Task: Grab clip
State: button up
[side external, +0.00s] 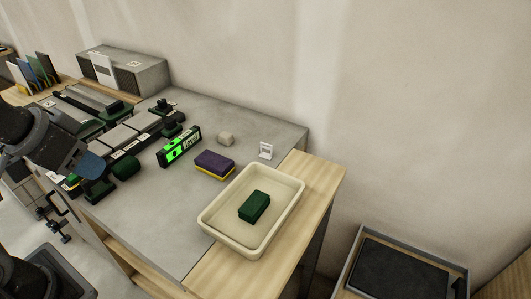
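My gripper (82,172) is at the left, low over the near-left part of the grey bench. Its fingers are dark and small among dark green blocks, and I cannot tell whether they are open or hold anything. No part is clearly recognisable as a clip. A small white upright piece with a flat foot (265,150) stands near the bench's right back edge, well apart from my gripper; it may be a clip or a label card. Dark green blocks, one of them (126,168) just right of my gripper, lie beside the row of grey tiles (121,136).
A cream tray (212,225) holds a dark green block (254,206). A grey box (150,77) stands at the back. Bare bench (165,220) lies in front.

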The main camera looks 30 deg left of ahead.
jog(key=w+d+r+n+g, duration=0.15)
jog(key=w+r+n, duration=0.35)
jog(key=w, duration=0.6)
jog(key=n+g+h, duration=0.1)
jog(key=n+g, duration=0.1)
jog(key=n, duration=1.2)
send_over(266, 144)
jog(key=s+a, duration=0.2)
jog(key=s+a+x, duration=0.1)
jog(key=s+x, duration=0.1)
jog(key=x, duration=2.3)
jog(key=shift+s+d+f, duration=0.15)
jog(key=shift+s+d, duration=0.15)
jog(key=shift+d, duration=0.1)
